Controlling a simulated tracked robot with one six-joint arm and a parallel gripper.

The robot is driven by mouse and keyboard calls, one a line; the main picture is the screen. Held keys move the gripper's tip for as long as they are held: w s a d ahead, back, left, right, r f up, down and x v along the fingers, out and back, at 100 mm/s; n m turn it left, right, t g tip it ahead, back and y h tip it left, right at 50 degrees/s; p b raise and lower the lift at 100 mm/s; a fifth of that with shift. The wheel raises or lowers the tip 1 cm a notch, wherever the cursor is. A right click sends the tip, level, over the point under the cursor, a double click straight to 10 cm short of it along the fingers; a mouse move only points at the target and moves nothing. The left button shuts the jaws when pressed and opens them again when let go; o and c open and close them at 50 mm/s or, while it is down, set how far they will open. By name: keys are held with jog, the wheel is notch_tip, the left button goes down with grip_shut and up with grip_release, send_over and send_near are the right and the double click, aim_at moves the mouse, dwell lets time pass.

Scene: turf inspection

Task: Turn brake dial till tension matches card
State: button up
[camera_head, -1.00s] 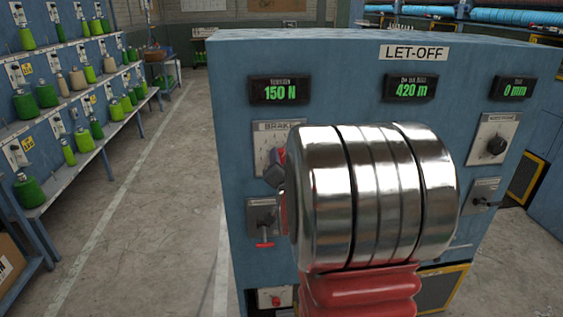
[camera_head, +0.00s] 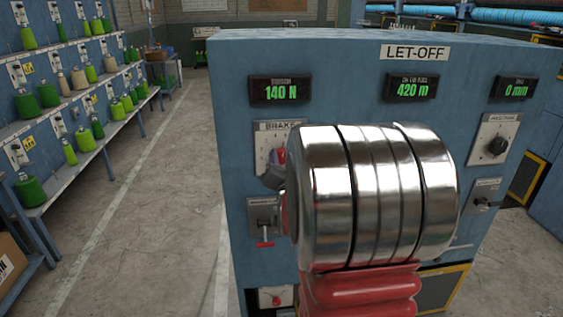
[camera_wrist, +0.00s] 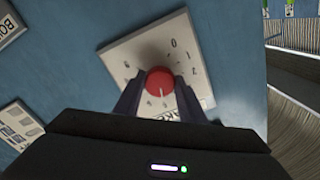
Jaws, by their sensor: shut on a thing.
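The brake dial is a red knob (camera_wrist: 160,82) on a pale numbered plate (camera_wrist: 127,58) in the wrist view. My gripper (camera_wrist: 160,92) is shut on the red knob, one dark finger on each side. In the head view the brake plate (camera_head: 264,150) shows at its left edge, but my silver and red arm hides most of it and the knob. The tension display (camera_head: 281,90) reads 140 N in green. I cannot make out a tension card in either view.
The blue LET-OFF cabinet (camera_head: 235,180) also carries displays of 420 m (camera_head: 410,88) and 0 mm (camera_head: 514,88). A red-handled switch (camera_head: 264,230) sits below the brake plate. Shelves of green spools (camera_head: 48,95) stand left, across clear floor.

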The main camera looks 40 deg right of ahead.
jog(key=n, duration=0.7)
jog(key=shift+f, duration=0.1)
dwell(0.5)
jog(key=o, duration=1)
jog(key=shift+o, duration=0.2)
jog(key=shift+s, duration=0.1)
